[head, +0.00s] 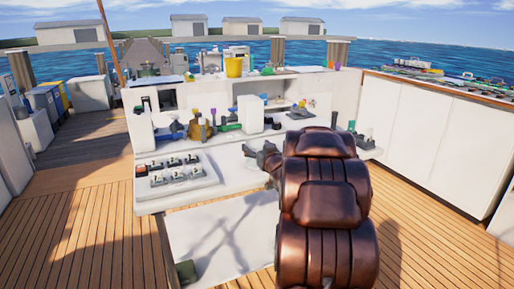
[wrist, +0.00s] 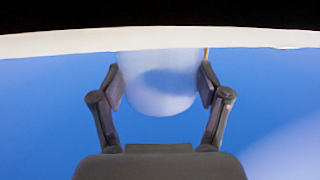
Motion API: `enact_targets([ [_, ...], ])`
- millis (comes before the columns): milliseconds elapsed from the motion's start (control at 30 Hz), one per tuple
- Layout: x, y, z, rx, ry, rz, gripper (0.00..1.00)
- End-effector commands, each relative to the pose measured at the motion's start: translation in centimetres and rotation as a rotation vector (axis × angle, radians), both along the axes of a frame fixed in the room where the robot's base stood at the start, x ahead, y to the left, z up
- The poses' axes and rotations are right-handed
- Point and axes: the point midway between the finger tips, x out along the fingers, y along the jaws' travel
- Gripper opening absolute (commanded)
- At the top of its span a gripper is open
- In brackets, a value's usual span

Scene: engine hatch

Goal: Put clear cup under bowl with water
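In the wrist view, a pale, translucent cup (wrist: 158,85) stands between the two fingers of my gripper (wrist: 160,88). The finger pads press against its left and right sides. The cup's upper end is cut off by a white band across the picture. In the head view, my gripper (head: 262,152) is over the right part of the white counter, partly hidden by my brown arm. The cup cannot be made out there. I cannot pick out a bowl with water in either view.
The white counter (head: 228,165) holds a tray of small fittings (head: 178,176) at left and several bottles and tools behind. A yellow bucket (head: 234,67) stands on the upper ledge. A white cabinet (head: 430,140) is at right. Wooden deck is open at left.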

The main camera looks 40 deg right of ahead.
Motion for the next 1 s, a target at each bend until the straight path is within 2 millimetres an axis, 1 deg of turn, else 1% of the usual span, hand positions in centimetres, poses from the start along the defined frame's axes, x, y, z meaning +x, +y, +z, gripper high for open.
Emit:
enact_targets([
  [33,0.0,0.0,0.0,0.0,0.0,0.0,0.82],
  [200,0.0,0.0,0.0,0.0,0.0,0.0,0.99],
  [500,0.0,0.0,0.1,0.0,0.0,0.0,0.99],
  [600,0.0,0.0,0.5,0.0,-0.001,0.0,0.99],
  [767,-1.5,0.4,0.4,0.001,0.002,-0.002,0.99],
  [1000,-5.1,1.7,0.4,0.003,0.001,-0.003,0.99],
])
